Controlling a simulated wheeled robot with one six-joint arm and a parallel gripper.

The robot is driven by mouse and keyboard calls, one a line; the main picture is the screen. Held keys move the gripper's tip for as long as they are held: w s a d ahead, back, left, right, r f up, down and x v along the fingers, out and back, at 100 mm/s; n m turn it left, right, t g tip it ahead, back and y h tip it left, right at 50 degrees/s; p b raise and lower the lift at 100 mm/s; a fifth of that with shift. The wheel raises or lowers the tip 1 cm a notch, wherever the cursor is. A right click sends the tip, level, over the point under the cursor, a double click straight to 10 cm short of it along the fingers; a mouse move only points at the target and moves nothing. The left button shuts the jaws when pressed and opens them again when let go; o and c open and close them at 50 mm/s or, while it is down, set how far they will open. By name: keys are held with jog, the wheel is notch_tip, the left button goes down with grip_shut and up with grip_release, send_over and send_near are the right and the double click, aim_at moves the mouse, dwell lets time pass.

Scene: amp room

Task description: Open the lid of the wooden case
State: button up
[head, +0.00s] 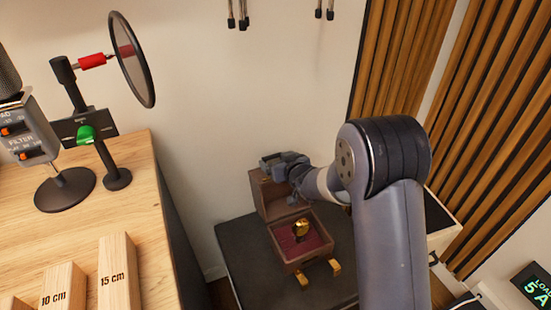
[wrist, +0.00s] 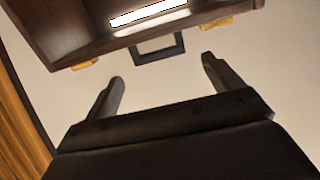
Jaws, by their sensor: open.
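The wooden case (head: 292,260) sits on a dark-topped stand, with its red-lined inside showing and a gold object (head: 301,229) in it. Its lid (head: 266,196) is raised at the back and stands about upright. My gripper (head: 272,162) is at the top of the lid; I cannot tell in the head view whether it touches it. In the wrist view my gripper (wrist: 163,72) has its two fingers spread, with nothing between them. Dark brown wood (wrist: 70,28) with gold fittings crosses the top of that view, beyond the fingertips.
The dark stand top (head: 245,255) has bare room left of the case. A wooden desk (head: 150,220) with a microphone, a pop filter and marked blocks stands on the left. A pale wall is behind the case, and slatted wood panels (head: 400,60) are on the right.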

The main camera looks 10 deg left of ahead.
aim_at(273, 156)
jog(key=shift+x, duration=1.85)
jog(key=c, duration=1.3)
jog(key=shift+d+b, duration=0.1)
jog(key=shift+b, duration=0.25)
jog(key=shift+c, duration=0.5)
